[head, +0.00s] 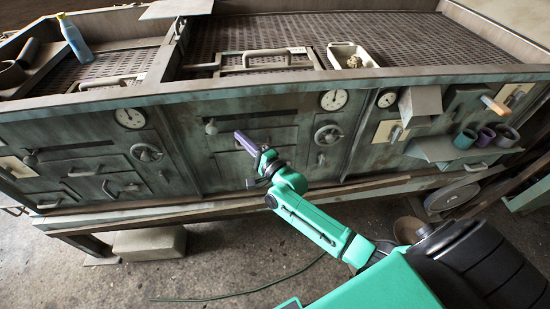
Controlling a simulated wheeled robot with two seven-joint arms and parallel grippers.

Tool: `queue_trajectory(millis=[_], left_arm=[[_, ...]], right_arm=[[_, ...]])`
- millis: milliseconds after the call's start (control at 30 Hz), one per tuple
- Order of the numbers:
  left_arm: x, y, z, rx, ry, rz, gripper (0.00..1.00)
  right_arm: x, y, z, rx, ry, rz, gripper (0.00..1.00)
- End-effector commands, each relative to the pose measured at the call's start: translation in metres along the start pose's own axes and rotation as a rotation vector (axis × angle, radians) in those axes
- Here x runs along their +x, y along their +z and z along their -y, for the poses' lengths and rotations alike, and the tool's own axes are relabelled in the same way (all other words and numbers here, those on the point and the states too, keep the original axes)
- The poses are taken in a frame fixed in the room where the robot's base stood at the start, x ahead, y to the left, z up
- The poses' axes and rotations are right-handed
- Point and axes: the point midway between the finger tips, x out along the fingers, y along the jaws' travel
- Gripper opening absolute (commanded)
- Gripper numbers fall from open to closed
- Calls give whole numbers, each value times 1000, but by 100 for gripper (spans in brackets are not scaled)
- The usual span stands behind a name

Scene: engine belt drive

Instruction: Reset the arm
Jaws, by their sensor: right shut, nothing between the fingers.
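My right arm, green with dark joints, reaches up from the lower right in the head view. Its gripper (262,163) is shut and empty in front of the middle front panel of the large green-grey machine (185,120). A purple bar (246,143) shows just past the gripper's tip, against the panel. I cannot tell if they touch. The gripper covers part of the panel behind it. My left gripper is not in view.
A blue bottle (75,39) and a white tray (350,55) sit on the machine's top. A block (150,243) lies below; the floor (215,265) in front is mostly clear.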

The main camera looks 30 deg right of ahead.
Motion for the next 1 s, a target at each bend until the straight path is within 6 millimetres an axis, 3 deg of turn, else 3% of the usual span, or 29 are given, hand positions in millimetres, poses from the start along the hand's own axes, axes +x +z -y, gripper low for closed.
queue_trajectory(millis=[400, 500, 767, 867, 967, 1000], left_arm=[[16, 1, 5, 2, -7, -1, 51], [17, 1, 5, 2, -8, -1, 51], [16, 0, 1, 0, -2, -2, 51], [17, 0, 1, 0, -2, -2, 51], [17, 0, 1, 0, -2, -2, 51], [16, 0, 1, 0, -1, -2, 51]], right_arm=[[-84, -1, -3, 0, 5, -1, 0], [-94, -1, -2, -1, 4, -1, 0], [-97, -3, -6, -16, 16, -6, 0], [-106, -17, -42, -125, 106, -30, 0], [-135, -40, -112, -343, 298, -47, 0], [-152, -50, -145, -445, 396, -39, 0]])
